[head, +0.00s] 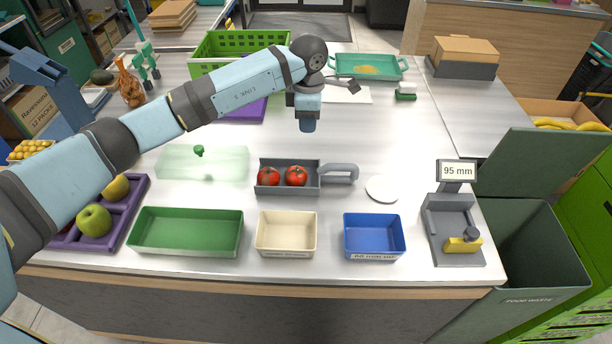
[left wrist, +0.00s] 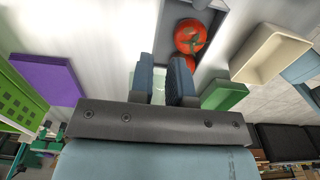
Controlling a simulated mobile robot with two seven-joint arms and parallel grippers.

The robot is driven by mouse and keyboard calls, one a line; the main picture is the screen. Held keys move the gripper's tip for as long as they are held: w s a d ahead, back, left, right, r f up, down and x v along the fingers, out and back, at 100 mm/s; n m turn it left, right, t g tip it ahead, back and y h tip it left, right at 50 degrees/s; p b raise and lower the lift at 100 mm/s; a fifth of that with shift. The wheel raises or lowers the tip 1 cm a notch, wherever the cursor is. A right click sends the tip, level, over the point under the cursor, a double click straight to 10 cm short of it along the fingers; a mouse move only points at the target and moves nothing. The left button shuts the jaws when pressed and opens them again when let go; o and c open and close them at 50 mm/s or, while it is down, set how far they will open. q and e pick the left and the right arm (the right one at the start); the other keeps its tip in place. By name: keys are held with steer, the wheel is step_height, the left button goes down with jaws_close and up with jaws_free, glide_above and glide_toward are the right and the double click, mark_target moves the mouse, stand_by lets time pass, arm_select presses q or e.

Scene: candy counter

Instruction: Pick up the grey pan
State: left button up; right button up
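The grey pan (head: 288,191) is a rectangular tray on the white counter, with a looped grey handle (head: 340,172) on its right side. Two red tomatoes (head: 296,176) lie in it. My left gripper (head: 307,126) is above the counter, behind the pan in the head view, pointing down and apart from it. In the left wrist view its two fingers (left wrist: 163,82) stand apart with nothing seen gripped between them. That view also shows part of the pan (left wrist: 178,12) with the tomatoes beyond the fingers; the handle is not seen there. My right gripper is not in view.
Green (head: 188,250), cream (head: 287,251) and blue (head: 374,249) trays line the front edge. A white disc (head: 382,189) lies right of the handle, with a grey gauge reading 95 mm (head: 456,171) farther right. A translucent green board (head: 215,168) lies left of the pan.

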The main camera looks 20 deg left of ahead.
arm_select(q)
glide_above(308, 160)
step_height(308, 160, down, 7)
steer(key=shift+r, duration=0.2)
steer(key=shift+w+f+p, duration=0.1)
steer(key=shift+f+p, duration=0.35)
steer(key=shift+f, duration=2.7)
steer(key=shift+r, duration=0.1)
jaws_close()
